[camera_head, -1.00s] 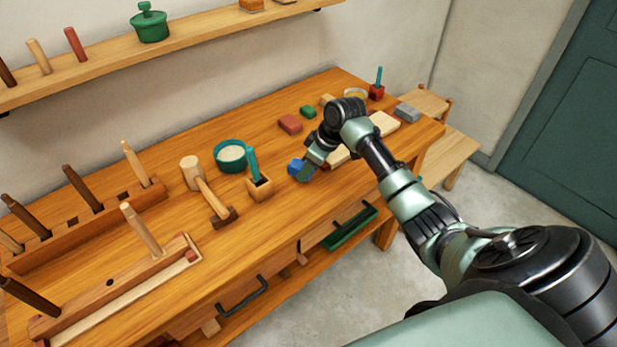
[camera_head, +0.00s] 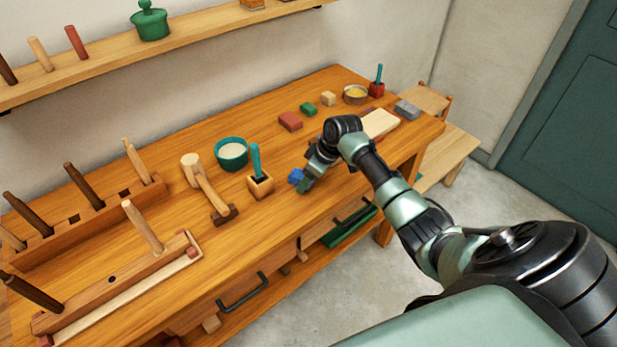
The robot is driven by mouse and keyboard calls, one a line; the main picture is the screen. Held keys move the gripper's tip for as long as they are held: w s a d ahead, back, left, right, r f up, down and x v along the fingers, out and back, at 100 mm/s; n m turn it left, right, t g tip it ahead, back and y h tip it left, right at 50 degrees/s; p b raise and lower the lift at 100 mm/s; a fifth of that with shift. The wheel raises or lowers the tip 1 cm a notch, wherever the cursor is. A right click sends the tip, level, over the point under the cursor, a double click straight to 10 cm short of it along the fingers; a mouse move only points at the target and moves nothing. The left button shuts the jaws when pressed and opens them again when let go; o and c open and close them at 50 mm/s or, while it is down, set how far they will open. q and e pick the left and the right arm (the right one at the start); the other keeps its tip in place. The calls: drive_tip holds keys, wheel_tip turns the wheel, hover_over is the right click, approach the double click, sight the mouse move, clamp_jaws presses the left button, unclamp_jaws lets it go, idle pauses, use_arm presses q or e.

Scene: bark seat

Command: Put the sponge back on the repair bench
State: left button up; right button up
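A small blue block (camera_head: 296,176), which I take to be the sponge, is at the fingertips of my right gripper (camera_head: 302,183), over the front middle of the wooden repair bench (camera_head: 290,215). The gripper appears shut on it, with the fingers partly hiding it. I cannot tell whether the block touches the bench top. My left gripper is not in view.
Behind are red (camera_head: 290,121) and green (camera_head: 308,109) blocks. A pale board (camera_head: 381,124) lies right, beyond my arm. Bare bench top shows between the box and the red block.

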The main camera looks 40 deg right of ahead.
drive_tip(key=shift+r, duration=0.25)
drive_tip(key=b+v, duration=0.1)
drive_tip(key=v, duration=1.1)
drive_tip(key=shift+f, duration=0.1)
